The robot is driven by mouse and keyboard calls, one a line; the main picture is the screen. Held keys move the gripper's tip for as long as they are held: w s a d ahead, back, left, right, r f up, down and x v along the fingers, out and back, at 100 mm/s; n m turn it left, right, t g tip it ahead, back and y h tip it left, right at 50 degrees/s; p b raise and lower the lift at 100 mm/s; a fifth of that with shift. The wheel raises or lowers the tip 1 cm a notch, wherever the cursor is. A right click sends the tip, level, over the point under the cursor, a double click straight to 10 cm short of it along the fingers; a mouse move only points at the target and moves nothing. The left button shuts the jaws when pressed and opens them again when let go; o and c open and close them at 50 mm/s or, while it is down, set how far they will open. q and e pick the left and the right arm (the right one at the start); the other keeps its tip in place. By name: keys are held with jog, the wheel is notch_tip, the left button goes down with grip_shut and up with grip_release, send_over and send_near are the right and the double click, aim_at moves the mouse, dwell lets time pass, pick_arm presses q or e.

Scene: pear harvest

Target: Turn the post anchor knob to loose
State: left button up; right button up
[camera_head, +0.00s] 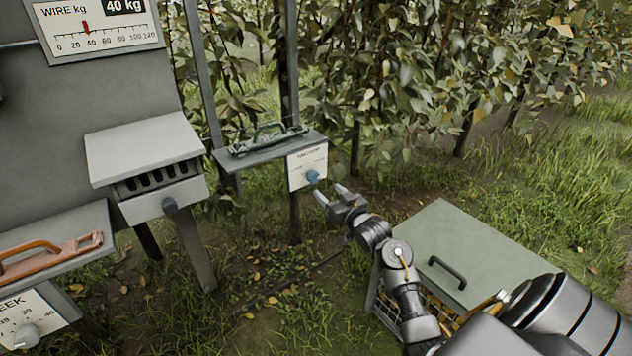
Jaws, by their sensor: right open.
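The post anchor knob is a small blue knob (312,177) on a white labelled plate (304,165) in the middle of the head view. The plate's lettering is too small to read surely, so the knob's setting cannot be told. My right gripper (331,193) is open and empty, just below and to the right of the knob, its fingers pointing up and left towards it. It looks apart from the knob. My left gripper is not in view.
A wire gauge (98,25) reading 40 kg is at the upper left. Below it are a grey slotted box (145,150) with a lever and another dial (27,334). A green lidded crate (470,250) stands under my right arm. Leafy trees fill the back.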

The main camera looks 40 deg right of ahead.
aim_at(315, 179)
jog(key=w, duration=0.7)
jog(key=shift+w+d, duration=0.15)
jog(key=shift+d, duration=0.15)
jog(key=shift+w, duration=0.6)
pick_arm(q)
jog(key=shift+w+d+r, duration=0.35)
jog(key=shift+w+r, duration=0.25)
pick_arm(e)
jog(key=shift+c, duration=0.6)
jog(key=c, duration=0.9)
jog(key=shift+o, duration=0.2)
jog(key=shift+f, duration=0.1)
